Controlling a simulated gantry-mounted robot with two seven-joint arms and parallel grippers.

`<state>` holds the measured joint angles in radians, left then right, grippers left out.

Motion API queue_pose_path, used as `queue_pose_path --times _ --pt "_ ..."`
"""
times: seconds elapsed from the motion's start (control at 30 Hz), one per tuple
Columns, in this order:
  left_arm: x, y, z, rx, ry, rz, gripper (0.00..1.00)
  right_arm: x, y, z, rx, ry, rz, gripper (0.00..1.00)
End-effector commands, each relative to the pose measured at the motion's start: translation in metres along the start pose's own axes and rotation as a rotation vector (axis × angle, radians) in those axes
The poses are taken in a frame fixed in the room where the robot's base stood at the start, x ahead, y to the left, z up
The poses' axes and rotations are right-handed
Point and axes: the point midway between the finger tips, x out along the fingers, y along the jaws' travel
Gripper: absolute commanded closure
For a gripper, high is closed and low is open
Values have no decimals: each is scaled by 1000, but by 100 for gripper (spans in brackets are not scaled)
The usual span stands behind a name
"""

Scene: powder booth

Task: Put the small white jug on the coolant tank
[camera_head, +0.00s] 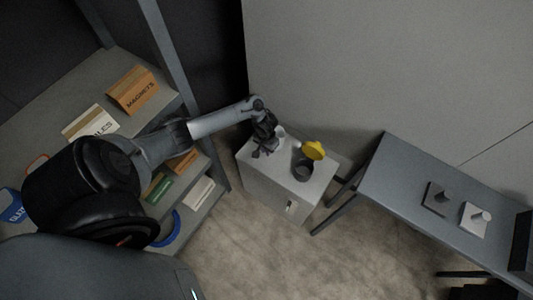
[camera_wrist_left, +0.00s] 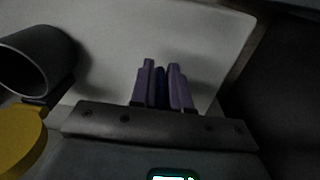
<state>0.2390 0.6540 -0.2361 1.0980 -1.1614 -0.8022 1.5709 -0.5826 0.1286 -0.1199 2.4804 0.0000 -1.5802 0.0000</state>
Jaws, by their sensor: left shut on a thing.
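The coolant tank (camera_head: 266,182) is a pale grey box in the middle of the head view. My left gripper (camera_head: 264,150) is over the tank top, near its back left corner. A small pale shape (camera_head: 279,131) shows beside the gripper and looks like the small white jug, mostly hidden by the gripper. In the left wrist view, the fingers (camera_wrist_left: 162,86) are close together on a narrow dark blue piece, and the jug's body cannot be made out. I cannot tell if the jug touches the tank top. My right gripper is not in view.
A dark round filler neck (camera_head: 303,170) with an open yellow cap (camera_head: 313,150) stands on the tank, right of the gripper. A shelf with boxes (camera_head: 133,90) is at left. A grey table (camera_head: 410,180) is at right. The tank top's front left is clear.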

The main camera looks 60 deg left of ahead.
Motion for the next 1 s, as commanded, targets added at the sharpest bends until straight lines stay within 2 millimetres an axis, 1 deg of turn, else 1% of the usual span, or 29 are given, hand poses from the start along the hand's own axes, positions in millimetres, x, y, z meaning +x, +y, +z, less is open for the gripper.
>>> queue_pose_path --times 0.03,0.1,0.17,0.47,0.63,0.67,0.8,1.0 --pt "12 0 0 1 -1 1 100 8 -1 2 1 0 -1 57" --pt "20 0 0 -1 -1 0 100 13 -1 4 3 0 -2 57" --pt "24 0 0 0 0 0 100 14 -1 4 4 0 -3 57" --pt "24 0 0 0 1 0 100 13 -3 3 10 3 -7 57" --pt "28 0 0 0 0 0 100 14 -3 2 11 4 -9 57" --pt "28 0 0 0 0 0 79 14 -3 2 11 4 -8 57" --pt "28 0 0 0 0 0 58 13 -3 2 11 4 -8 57" --pt "28 0 0 0 0 0 58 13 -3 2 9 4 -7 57"
